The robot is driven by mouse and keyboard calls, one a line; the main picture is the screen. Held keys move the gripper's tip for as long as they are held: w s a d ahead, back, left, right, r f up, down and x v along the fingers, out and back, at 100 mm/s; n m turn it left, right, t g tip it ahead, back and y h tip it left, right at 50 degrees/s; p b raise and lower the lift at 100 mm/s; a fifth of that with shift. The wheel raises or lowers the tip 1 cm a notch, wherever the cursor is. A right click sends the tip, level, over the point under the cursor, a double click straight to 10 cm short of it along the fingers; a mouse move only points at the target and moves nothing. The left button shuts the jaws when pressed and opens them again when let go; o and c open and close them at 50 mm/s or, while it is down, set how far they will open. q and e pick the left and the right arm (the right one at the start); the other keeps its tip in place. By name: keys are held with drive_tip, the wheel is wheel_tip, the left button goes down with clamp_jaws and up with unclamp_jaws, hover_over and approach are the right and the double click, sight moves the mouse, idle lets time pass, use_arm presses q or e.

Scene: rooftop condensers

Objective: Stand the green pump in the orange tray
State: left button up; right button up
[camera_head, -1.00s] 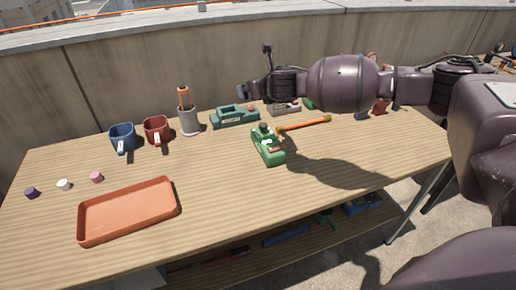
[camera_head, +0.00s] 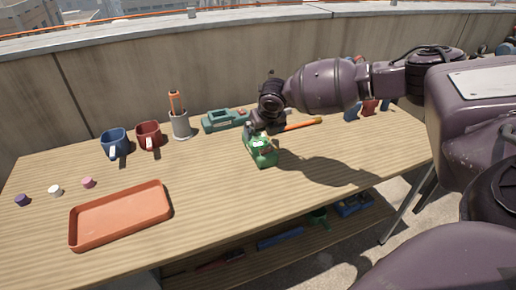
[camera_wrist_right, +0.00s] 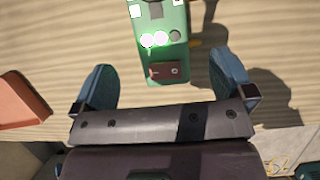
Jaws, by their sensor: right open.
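The green pump (camera_head: 263,153) lies on the wooden table, right of the middle in the head view. In the right wrist view the pump (camera_wrist_right: 160,50) is at the top centre, just ahead of my fingers. My right gripper (camera_head: 252,133) is above and behind the pump's far end, which it partly hides. In the wrist view my right gripper (camera_wrist_right: 165,90) is open, its two blue fingers wide apart with nothing between them. The orange tray (camera_head: 121,216) lies empty at the table's front left. My left gripper is out of view.
A blue mug (camera_head: 115,144), a red mug (camera_head: 149,135) and a grey holder (camera_head: 181,125) stand along the back. A teal device (camera_head: 224,120) and an orange-handled tool (camera_head: 303,125) lie near the pump. Small caps (camera_head: 56,190) sit at left. The table between pump and tray is clear.

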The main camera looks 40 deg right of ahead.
sight(259, 142)
drive_tip(key=x, duration=0.3)
drive_tip(key=shift+f+b, duration=0.1)
drive_tip(key=shift+b, duration=0.2)
drive_tip(key=shift+w+f, duration=0.25)
drive_tip(key=shift+f, duration=0.3)
drive_tip(key=b+x, duration=0.1)
drive_tip(key=x, duration=0.3)
drive_tip(key=shift+w+d+f+b, duration=0.1)
drive_tip(key=shift+w+f+b, duration=0.05)
drive_tip(key=shift+f+b, duration=0.15)
drive_tip(key=shift+r, duration=0.2)
drive_tip(key=c, duration=1.4)
drive_tip(key=shift+r, duration=0.5)
drive_tip(key=shift+r+p, duration=1.7)
drive_tip(key=shift+r, duration=7.9)
